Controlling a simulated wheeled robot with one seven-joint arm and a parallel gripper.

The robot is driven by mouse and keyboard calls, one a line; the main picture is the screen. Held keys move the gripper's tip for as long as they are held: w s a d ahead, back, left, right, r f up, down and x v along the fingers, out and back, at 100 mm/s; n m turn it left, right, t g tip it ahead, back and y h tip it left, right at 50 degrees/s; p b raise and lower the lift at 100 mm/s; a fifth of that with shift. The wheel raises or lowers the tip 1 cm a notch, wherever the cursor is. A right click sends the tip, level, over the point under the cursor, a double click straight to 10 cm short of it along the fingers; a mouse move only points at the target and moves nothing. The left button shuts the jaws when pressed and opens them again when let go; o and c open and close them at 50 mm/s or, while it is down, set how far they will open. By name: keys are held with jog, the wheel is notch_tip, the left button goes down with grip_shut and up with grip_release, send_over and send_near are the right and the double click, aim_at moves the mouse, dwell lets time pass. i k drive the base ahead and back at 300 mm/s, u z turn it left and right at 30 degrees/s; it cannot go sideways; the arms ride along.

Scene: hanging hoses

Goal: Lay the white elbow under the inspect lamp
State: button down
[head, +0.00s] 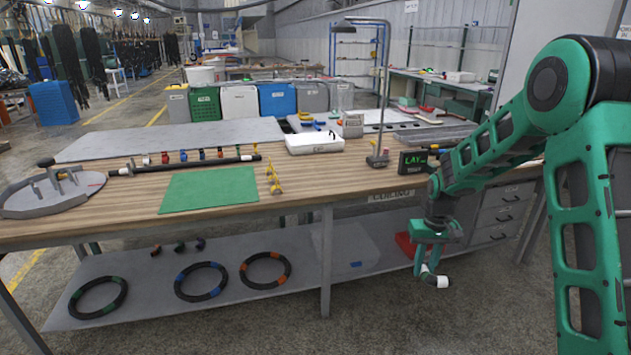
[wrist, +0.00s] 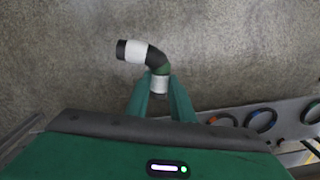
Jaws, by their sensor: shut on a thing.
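The white elbow (head: 437,281) is a bent hose piece with white bands and a dark end. It is held low in front of the bench, above the floor. It also shows in the wrist view (wrist: 138,50), where its bend looks dark green. My gripper (head: 430,262) is shut on one white-banded end; in the wrist view its fingers (wrist: 159,88) pinch that end, and the other end points left and free. The lamp (head: 384,95) stands on the bench, its base near the front right and its head reaching left. A small dark sign with green letters (head: 413,161) stands right of the base.
The wooden bench (head: 320,178) rises between my gripper and the lamp. A white tray (head: 314,143), a green mat (head: 210,189) and a yellow stand (head: 273,180) are on it. The lower shelf (head: 145,280) holds several hose rings. Floor around the elbow is clear.

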aim_at(333, 180)
jog(key=i, duration=1)
jog(key=u, duration=0.05)
